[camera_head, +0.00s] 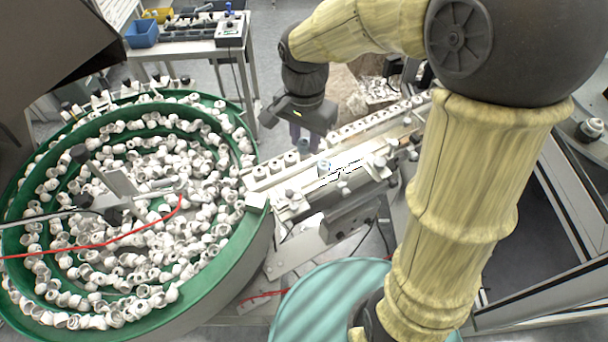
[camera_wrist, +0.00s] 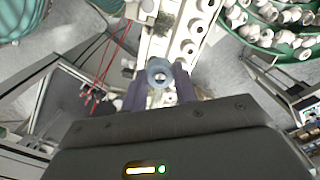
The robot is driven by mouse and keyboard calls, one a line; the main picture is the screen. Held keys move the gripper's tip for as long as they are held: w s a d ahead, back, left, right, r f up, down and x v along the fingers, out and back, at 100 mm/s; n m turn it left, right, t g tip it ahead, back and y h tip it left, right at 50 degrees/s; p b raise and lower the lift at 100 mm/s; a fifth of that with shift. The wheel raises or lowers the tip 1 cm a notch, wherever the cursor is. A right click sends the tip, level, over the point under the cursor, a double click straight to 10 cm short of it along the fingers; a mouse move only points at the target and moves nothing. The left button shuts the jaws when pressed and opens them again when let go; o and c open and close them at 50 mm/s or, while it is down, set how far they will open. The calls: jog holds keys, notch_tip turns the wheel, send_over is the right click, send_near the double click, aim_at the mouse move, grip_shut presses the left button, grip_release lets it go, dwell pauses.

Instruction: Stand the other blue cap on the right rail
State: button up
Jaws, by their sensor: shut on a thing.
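My gripper (camera_head: 304,146) hangs at the upper left side of the rail unit, fingers pointing down. In the wrist view its fingers (camera_wrist: 160,88) are shut on a pale blue cap (camera_wrist: 159,72), whose round opening faces the camera. The held cap is hard to make out in the head view. Another bluish cap (camera_head: 324,167) stands on the rail nearer the head camera. The rail unit (camera_head: 350,155) runs from lower left to upper right; one rail (camera_wrist: 205,14) with white caps shows beyond the held cap in the wrist view.
A large green bowl feeder (camera_head: 238,235) full of white caps stands at the left. White caps sit along the rails and bowl track. A table (camera_head: 180,43) with a blue bin (camera_head: 142,33) stands at the back. My arm covers much of the right side.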

jog(key=p, duration=0.1)
send_over(305, 179)
notch_tip(305, 179, down, 6)
jog(key=shift+w+f, duration=0.1)
jog(key=shift+w, duration=0.05)
jog(key=shift+f, duration=0.1)
notch_tip(305, 179, down, 3)
jog(key=shift+p, duration=0.3)
jog(key=shift+f, duration=0.25)
jog(key=shift+f+b, duration=0.3)
jog(key=shift+f, duration=0.15)
